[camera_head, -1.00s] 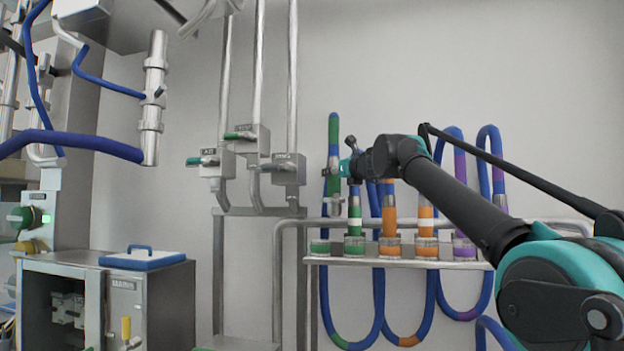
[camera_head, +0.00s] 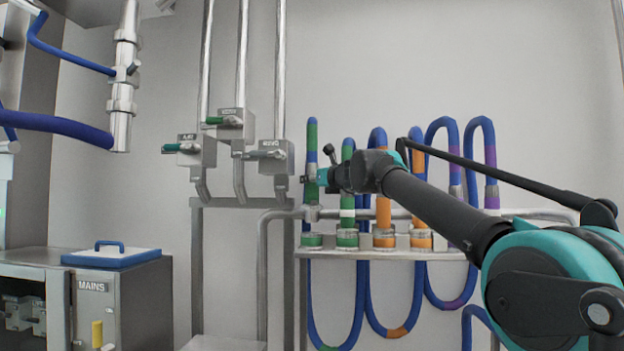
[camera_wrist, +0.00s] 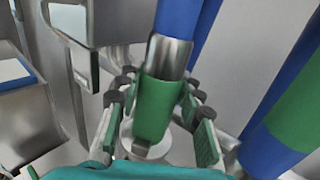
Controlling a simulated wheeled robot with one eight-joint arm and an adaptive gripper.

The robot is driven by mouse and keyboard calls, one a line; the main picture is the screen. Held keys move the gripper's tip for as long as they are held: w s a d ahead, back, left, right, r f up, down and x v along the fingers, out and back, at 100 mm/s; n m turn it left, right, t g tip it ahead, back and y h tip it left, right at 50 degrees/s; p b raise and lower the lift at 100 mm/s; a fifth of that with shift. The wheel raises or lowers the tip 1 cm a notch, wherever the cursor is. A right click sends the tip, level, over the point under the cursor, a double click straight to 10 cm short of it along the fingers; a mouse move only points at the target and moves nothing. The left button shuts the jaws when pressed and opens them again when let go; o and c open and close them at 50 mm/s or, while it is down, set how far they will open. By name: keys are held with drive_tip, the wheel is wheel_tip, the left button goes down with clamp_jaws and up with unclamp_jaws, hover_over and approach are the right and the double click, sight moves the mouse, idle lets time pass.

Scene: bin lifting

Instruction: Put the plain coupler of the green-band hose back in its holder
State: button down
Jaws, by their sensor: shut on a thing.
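My gripper (camera_head: 316,178) is shut on the plain green coupler (camera_wrist: 155,108) of the green-band hose. In the wrist view, my gripper's fingers (camera_wrist: 158,115) stand on both sides of the coupler, below a metal collar and the blue hose (camera_wrist: 180,15). In the head view, the hose's green band (camera_head: 312,133) shows above my gripper. The coupler hangs roughly upright over the leftmost green holder (camera_head: 312,240) on the shelf, and a gap shows between them. Part of the coupler is hidden behind my gripper.
Beside it on the right stands a green coupler with a white band (camera_head: 347,212) in its holder. An orange white-banded coupler (camera_head: 384,215) stands further right. Grey valve boxes (camera_head: 270,158) on pipes are to the left. The shelf (camera_head: 395,254) carries the holders.

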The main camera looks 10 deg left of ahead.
sight(315, 203)
drive_tip(key=shift+s+r, duration=0.1)
drive_tip(key=shift+r, duration=0.05)
idle(0.3)
drive_tip(key=shift+f, duration=3.8)
idle(0.3)
drive_tip(key=c, duration=0.9)
unclamp_jaws()
drive_tip(key=v, duration=1.2)
